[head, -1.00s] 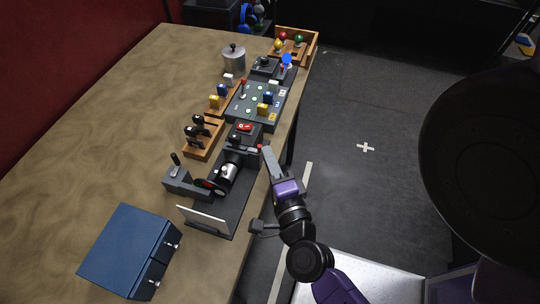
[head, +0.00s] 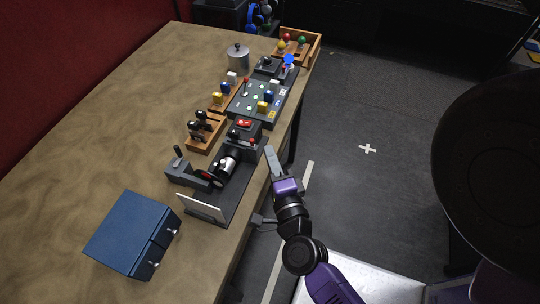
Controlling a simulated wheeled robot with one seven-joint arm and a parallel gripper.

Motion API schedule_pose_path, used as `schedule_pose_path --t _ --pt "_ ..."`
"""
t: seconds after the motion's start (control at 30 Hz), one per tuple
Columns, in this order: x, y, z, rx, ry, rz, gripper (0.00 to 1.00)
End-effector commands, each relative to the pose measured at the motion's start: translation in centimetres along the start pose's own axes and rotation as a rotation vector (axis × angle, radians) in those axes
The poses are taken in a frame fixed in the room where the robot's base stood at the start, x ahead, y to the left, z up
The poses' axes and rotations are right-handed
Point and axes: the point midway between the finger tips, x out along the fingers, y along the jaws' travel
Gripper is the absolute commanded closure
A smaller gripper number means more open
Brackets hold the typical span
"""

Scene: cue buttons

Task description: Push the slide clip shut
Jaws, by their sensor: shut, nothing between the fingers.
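A dark bench device (head: 239,187) stands at the table's right edge. It carries a silver-and-black cylinder (head: 228,165), a white upright plate (head: 203,208) at its near end and a small red-tipped part (head: 252,141) near its far end. I cannot tell for sure which small part is the slide clip. My gripper (head: 269,149) is to the right of the device's far end, beside the table edge. Its fingers look closed and empty. A gap shows between its tip and the red-tipped part.
A blue drawer box (head: 125,230) stands at the near left. A wooden tool rack (head: 205,137), a button panel (head: 262,97), a silver pot (head: 237,58) and a wooden tray (head: 315,50) stand farther back. The table's left side is clear.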

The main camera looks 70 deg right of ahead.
Motion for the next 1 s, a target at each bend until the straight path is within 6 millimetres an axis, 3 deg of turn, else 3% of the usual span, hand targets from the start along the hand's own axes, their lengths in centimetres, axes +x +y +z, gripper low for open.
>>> schedule_pose_path --t 0.63,1.0 --pt "-8.6 0.3 -0.1 0.0 -0.001 0.003 1.0" --pt "-10.0 0.0 -0.1 0.0 0.001 0.0 1.0"
